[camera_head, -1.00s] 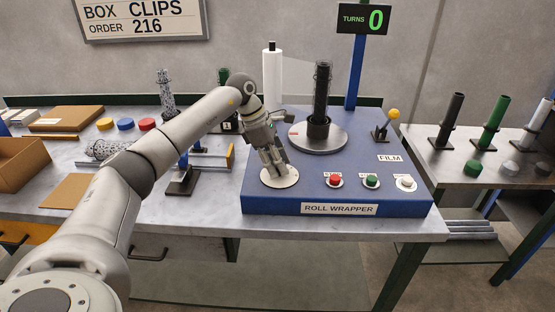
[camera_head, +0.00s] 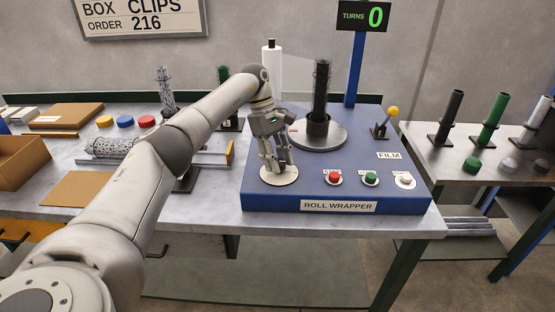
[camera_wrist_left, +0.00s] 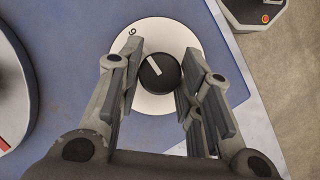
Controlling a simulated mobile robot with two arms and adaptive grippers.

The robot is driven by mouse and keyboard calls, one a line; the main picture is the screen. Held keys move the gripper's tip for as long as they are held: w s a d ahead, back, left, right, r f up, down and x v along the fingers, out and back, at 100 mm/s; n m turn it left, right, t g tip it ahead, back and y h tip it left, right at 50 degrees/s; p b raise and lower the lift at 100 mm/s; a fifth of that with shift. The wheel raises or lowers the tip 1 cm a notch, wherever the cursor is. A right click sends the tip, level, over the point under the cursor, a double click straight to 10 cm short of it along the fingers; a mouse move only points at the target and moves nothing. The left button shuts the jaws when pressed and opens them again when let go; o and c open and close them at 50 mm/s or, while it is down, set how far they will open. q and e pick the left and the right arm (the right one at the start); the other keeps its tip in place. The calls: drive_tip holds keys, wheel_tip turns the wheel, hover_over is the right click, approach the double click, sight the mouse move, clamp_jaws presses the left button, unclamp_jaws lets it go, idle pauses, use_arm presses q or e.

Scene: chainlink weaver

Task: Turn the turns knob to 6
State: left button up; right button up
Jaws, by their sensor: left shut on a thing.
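The turns knob (camera_wrist_left: 160,74) is black with a white pointer line and sits on a round white dial (camera_wrist_left: 152,106). In the left wrist view its line points up and left, toward a figure that reads as 6 or 9. My left gripper (camera_head: 276,167) points down over the dial (camera_head: 278,181) at the front left of the blue roll wrapper (camera_head: 340,207), shut on the knob with a finger on either side. In the head view the fingers hide the knob. The turns display (camera_head: 364,17) shows a green 0. My right gripper is not in view.
Red (camera_head: 334,176), green (camera_head: 371,179) and white (camera_head: 405,180) buttons lie right of the dial. A turntable (camera_head: 335,138) with a black tube stands behind, and a yellow-topped lever (camera_head: 393,111) is at the right. The table front (camera_head: 190,213) is clear.

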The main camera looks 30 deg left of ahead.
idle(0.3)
use_arm(q)
drive_tip(key=o, duration=1)
drive_tip(key=shift+r, duration=0.1)
drive_tip(key=v, duration=0.7)
idle(0.3)
